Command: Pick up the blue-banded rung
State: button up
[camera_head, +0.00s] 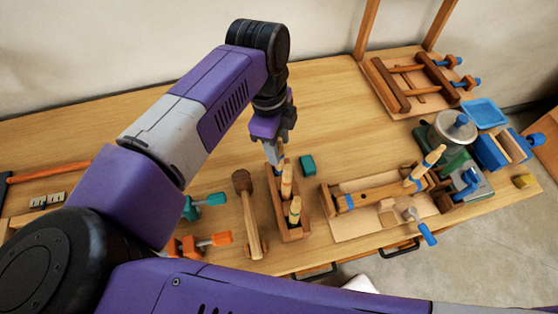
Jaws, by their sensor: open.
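My gripper (274,155) is open and points down over the back end of a narrow wooden rack (277,211). Several pale wooden rungs stand upright in this rack. The front rung (295,211) appears to show a dark bluish band. The middle rung (287,181) stands just in front of my gripper, and no band on it is clear. Bluish colour also shows at the back of the rack by my fingertips; my fingers partly cover that spot. I cannot tell whether the fingers surround or touch a rung there.
A wooden mallet (248,212) lies left of the rack, and a teal block (307,165) sits behind it at right. Clamps (206,243) lie at left. A board with blue-banded wooden parts (375,196) lies at right. The table behind is clear.

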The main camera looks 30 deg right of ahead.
jog(key=f, duration=0.2)
jog(key=f+b, duration=0.1)
jog(key=shift+s+d+f, duration=0.1)
jog(key=shift+d+f, duration=0.05)
jog(key=shift+d, duration=0.1)
grip_shut()
notch_tip(320, 180, up, 8)
jog(key=p, duration=0.4)
jog(key=shift+r, duration=0.2)
notch_tip(320, 180, up, 9)
dwell(0.3)
jog(key=shift+a, duration=0.1)
notch_tip(320, 180, down, 14)
jog(key=shift+r+b, duration=0.2)
jog(key=shift+b, duration=0.9)
